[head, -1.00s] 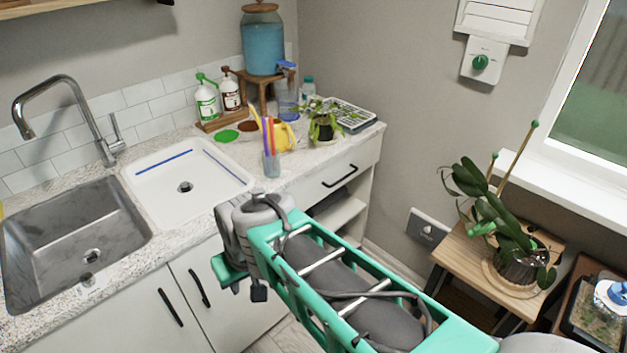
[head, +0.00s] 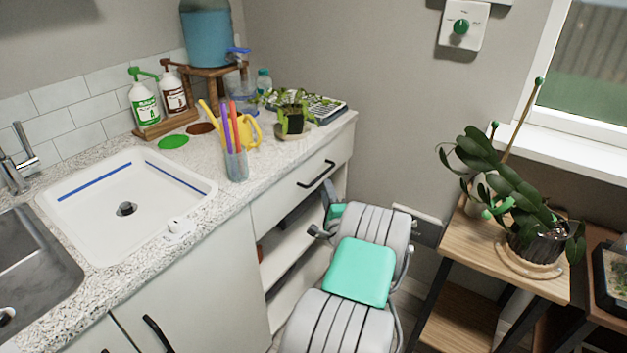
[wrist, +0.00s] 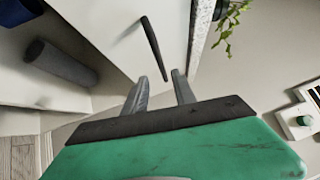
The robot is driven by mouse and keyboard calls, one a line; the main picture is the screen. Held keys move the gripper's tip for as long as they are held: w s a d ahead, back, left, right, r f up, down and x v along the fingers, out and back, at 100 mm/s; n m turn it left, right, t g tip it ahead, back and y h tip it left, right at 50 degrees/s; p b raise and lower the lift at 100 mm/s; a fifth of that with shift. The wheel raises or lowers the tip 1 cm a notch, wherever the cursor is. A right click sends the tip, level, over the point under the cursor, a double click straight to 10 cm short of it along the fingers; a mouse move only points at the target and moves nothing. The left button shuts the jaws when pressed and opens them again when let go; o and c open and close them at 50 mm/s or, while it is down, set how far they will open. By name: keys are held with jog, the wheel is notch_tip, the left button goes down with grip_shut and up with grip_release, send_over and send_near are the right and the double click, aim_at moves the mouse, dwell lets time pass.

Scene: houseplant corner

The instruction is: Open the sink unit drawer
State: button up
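The sink unit drawer (head: 285,200) is at the right end of the white sink unit, under the speckled worktop. Its front looks flush and shut, with a black bar handle (head: 317,174). In the wrist view the handle (wrist: 153,45) lies just beyond my fingertips, and the pale drawer front (wrist: 105,30) is behind it. My gripper (wrist: 158,80) is open, its two grey fingers apart with nothing between them. The handle's near end is close to the fingertips; I cannot see contact. In the head view my arm hides most of the gripper.
Open shelves below the drawer hold a grey cylinder (wrist: 60,63). A cup of coloured sticks (head: 236,163) and a potted plant (head: 292,117) stand on the worktop above. A wooden plant stand (head: 475,240) is close on the right of my arm.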

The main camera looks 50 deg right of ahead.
aim_at(322, 175)
jog(key=x, duration=0.5)
jog(key=p+x, duration=0.1)
jog(key=x, duration=0.1)
jog(key=shift+w+d+r, duration=0.15)
jog(key=shift+w+r, duration=0.15)
jog(key=shift+w, duration=0.05)
jog(key=shift+c, duration=0.5)
grip_shut()
jog(key=shift+f, duration=0.1)
dwell(0.4)
